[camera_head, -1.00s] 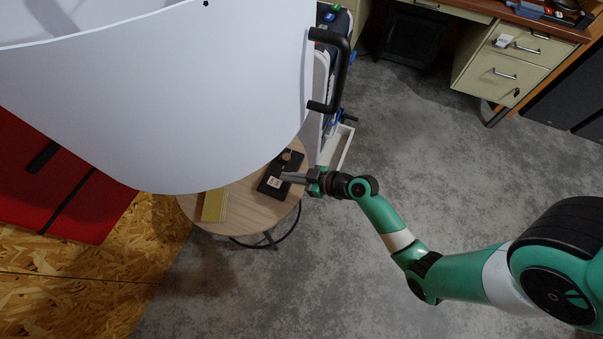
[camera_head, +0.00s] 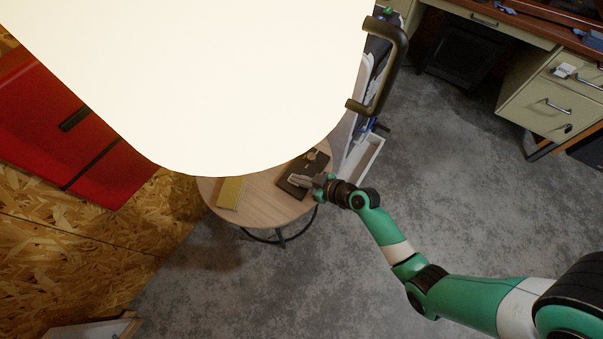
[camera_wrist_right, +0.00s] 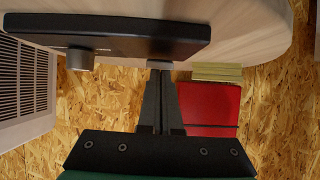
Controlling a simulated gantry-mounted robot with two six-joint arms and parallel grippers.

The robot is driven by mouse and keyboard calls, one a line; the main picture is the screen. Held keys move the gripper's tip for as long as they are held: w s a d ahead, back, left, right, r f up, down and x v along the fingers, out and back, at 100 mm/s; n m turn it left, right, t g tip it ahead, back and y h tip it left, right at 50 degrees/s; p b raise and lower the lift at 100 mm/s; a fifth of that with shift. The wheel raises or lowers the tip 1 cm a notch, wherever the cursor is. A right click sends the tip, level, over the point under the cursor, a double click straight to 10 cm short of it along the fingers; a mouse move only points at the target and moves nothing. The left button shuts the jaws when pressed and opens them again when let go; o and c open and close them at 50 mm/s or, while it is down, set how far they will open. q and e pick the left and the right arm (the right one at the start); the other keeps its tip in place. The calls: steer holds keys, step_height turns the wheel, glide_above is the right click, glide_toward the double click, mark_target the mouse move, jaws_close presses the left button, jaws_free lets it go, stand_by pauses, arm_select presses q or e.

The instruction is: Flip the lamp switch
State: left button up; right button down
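The lamp's large shade (camera_head: 220,80) fills the upper left of the head view and glows bright cream. A flat black switch base (camera_head: 296,186) lies on a small round wooden table (camera_head: 265,203) below it. The base also shows in the right wrist view (camera_wrist_right: 120,35), with a round grey knob (camera_wrist_right: 80,59) at its left. My right gripper (camera_head: 300,181) is over the base; in the wrist view its fingers (camera_wrist_right: 160,72) are together, their tips at a small grey piece (camera_wrist_right: 159,65) on the base's edge. Contact is hard to tell. My left gripper is out of view.
A yellow block (camera_head: 231,192) lies on the table left of the base. A dark curved handle (camera_head: 392,70) and a white open tray (camera_head: 362,158) stand to the right. A beige drawer cabinet (camera_head: 545,100) is at upper right. Grey floor is clear at lower middle.

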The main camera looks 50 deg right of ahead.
steer(key=shift+w+d+r, duration=0.1)
steer(key=shift+d, duration=0.55)
steer(key=shift+a, duration=0.6)
steer(key=shift+w+d+r, duration=0.2)
steer(key=shift+w+r, duration=0.15)
steer(key=shift+w, duration=0.25)
steer(key=shift+a, duration=0.15)
steer(key=shift+r+p, duration=0.35)
steer(key=shift+p, duration=0.05)
steer(key=r+p, duration=0.4)
steer(key=shift+s+r, duration=0.25)
steer(key=shift+r, duration=0.1)
steer(key=r+p+v, duration=0.1)
steer(key=p+v, duration=0.2)
steer(key=v, duration=0.5)
steer(key=shift+w+r+p, duration=0.2)
steer(key=shift+r+p, duration=0.2)
